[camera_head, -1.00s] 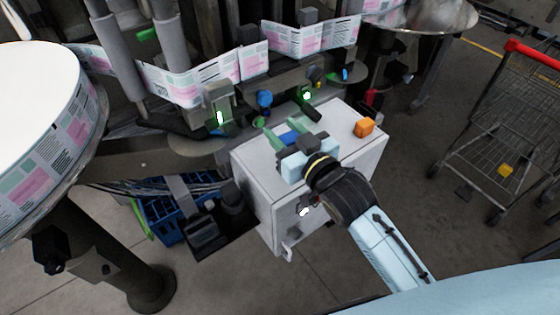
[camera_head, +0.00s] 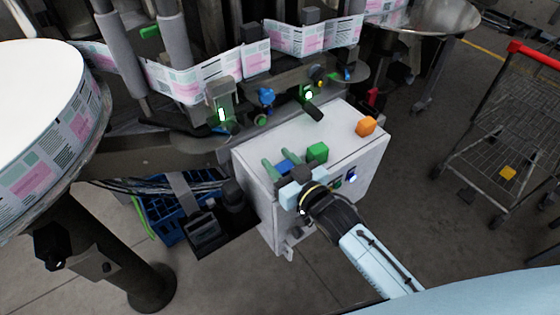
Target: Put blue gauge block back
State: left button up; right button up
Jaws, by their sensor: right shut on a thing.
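The blue gauge block (camera_head: 285,167) sits between the two greenish fingers of my right gripper (camera_head: 280,161), which is shut on it. Gripper and block appear over the front left part of the white cabinet's top (camera_head: 336,123). I cannot tell whether the block touches the surface. The gripper body hides the lower part of the block. A green block (camera_head: 317,153) stands just right of the fingers, and an orange block (camera_head: 366,126) stands farther right, near the cabinet's right edge. My left gripper is not in view.
The labelling machine with its printed label web (camera_head: 200,78) stands behind the cabinet. A black handle (camera_head: 314,111) reaches over the back edge. A blue crate (camera_head: 168,215) is at the lower left, a shopping cart (camera_head: 500,125) at the right. The cabinet top's middle and back are clear.

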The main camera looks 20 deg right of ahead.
jog(key=shift+f, duration=0.2)
jog(key=o, duration=1.1)
jog(key=shift+c, duration=0.2)
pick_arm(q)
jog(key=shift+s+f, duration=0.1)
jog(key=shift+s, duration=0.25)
pick_arm(e)
jog(key=shift+r, duration=0.1)
jog(key=shift+r, duration=0.15)
jog(key=v, duration=1.2)
